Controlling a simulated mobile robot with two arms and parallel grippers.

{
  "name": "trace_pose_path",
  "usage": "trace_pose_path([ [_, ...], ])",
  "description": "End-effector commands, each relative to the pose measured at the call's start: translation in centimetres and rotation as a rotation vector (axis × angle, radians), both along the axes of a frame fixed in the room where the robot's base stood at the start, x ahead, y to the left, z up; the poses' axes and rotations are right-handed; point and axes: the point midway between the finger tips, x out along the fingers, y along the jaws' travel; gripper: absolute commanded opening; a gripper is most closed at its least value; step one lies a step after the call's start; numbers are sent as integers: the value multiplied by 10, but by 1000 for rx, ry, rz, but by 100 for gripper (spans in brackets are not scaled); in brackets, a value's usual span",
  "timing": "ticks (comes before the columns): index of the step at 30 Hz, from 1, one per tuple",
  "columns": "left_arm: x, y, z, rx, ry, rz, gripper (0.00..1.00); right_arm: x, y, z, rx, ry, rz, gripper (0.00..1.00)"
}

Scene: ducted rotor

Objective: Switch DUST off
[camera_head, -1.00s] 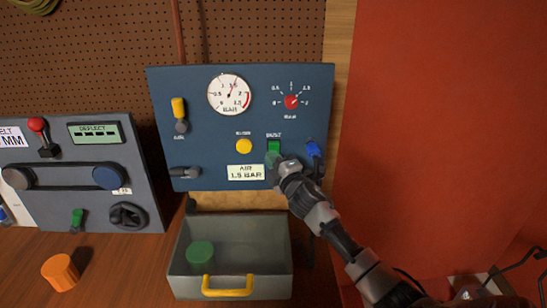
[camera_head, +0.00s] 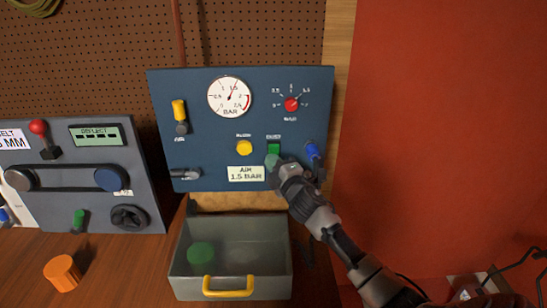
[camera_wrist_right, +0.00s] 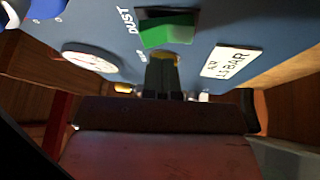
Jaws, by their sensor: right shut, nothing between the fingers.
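The DUST switch (camera_head: 273,148) is a green rocker on the blue panel (camera_head: 210,140), under its DUST label. In the right wrist view the switch (camera_wrist_right: 168,28) shows a dark green part and a brighter green part. I cannot tell its on or off state for sure. My right gripper (camera_head: 276,163) is shut and empty, with its tips right at the lower part of the switch. In the right wrist view the shut fingers (camera_wrist_right: 163,76) point at the panel close beside the switch; contact is unclear. My left gripper is not in view.
A red knob (camera_head: 291,104) and a gauge (camera_head: 230,97) are above. A belt panel (camera_head: 75,150) is at left.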

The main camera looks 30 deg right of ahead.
Motion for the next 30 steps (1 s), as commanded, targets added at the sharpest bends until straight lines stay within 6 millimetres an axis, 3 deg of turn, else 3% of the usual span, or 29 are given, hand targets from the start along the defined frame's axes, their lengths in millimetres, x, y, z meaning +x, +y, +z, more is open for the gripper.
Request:
trace_pose_path([
  [18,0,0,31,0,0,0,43,-36,22,21,1,1,0,0],
  [30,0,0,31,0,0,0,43,-39,24,21,0,0,0,0],
])
